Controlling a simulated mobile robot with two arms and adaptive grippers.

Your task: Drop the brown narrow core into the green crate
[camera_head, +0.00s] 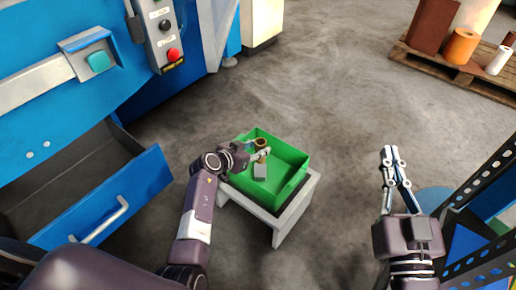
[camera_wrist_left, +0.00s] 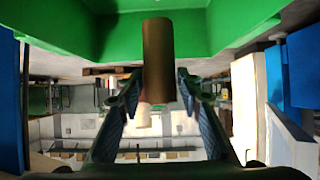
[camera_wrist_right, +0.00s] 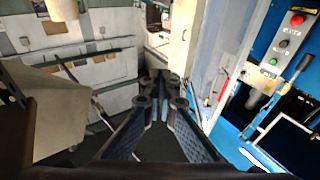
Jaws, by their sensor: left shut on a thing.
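The brown narrow core (camera_head: 261,143) is a small brown tube, held between the fingers of my left gripper (camera_head: 262,152) at the green crate (camera_head: 290,178). In the left wrist view the core (camera_wrist_left: 158,50) stands between the two fingertips (camera_wrist_left: 158,84), with green crate walls (camera_wrist_left: 225,22) around it. The head view does not clearly show how far the core is below the crate's rim. My right gripper (camera_head: 390,152) is shut and empty, away to the right of the crate; its fingertips (camera_wrist_right: 160,98) are close together in the right wrist view.
A blue machine with an open drawer (camera_head: 110,205) is at the left. A pallet (camera_head: 455,75) with rolls is at the back right. Perforated dark frames stand at the right.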

